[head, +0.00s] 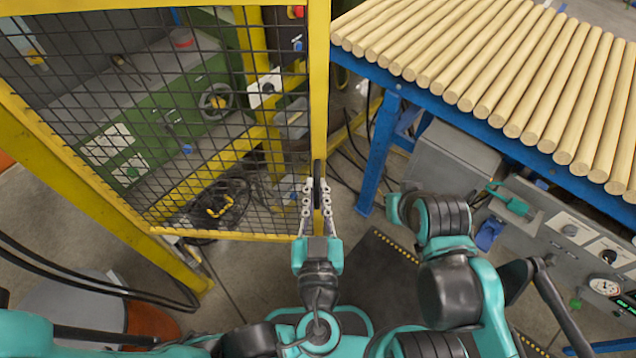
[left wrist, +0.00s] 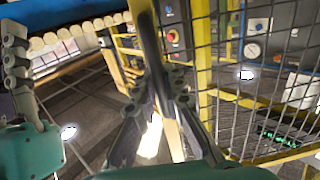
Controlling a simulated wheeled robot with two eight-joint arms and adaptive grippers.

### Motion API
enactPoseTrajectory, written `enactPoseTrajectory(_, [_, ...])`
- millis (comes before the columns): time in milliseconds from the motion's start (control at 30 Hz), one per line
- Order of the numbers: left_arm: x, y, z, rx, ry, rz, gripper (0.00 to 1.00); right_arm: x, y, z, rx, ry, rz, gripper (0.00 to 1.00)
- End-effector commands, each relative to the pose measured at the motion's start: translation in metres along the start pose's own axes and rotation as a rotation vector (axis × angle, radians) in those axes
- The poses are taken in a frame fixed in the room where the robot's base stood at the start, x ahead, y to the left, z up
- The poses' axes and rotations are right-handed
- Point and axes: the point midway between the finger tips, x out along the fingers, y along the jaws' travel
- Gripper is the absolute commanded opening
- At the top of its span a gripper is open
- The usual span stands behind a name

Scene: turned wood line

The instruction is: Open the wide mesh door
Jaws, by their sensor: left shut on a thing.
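The wide mesh door (head: 318,80) has a yellow frame and dark wire mesh, and fills the upper left of the head view. Its right upright carries a dark upright handle (head: 317,172). My left gripper (head: 316,190) is shut on this handle, with one finger on either side. In the left wrist view the fingers (left wrist: 160,85) close around the dark bar, in front of the yellow upright (left wrist: 202,60). The door's handle edge appears to stand apart from a yellow post (head: 256,60) behind it. My right arm shows at the right, but its fingers are not seen.
A blue-framed table (head: 378,150) with several wooden rods (head: 480,50) stands right of the door. A grey control cabinet (head: 570,235) is below it. A green machine (head: 160,120) is behind the mesh. Black cables lie at the lower left. Floor shows below the door.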

Motion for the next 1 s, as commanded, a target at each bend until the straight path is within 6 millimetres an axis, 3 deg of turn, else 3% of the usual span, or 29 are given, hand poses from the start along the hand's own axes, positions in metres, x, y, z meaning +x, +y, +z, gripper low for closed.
enactPoseTrajectory(300, [0.000,0.000,0.000,-0.001,-0.001,-0.001,0.00,0.000,0.000,0.000,0.000,0.000,0.000,0.00])
enactPoseTrajectory(333, [0.000,0.000,0.000,-0.001,-0.001,-0.001,0.15,0.000,0.000,0.000,0.000,0.000,0.000,0.00])
enactPoseTrajectory(400, [0.000,0.000,0.000,-0.001,0.000,-0.001,0.32,0.000,0.000,0.000,0.000,0.000,0.000,0.00])
enactPoseTrajectory(1000, [0.000,0.000,-0.010,0.000,0.000,0.000,0.32,0.000,0.000,0.000,0.000,0.000,0.000,0.00])
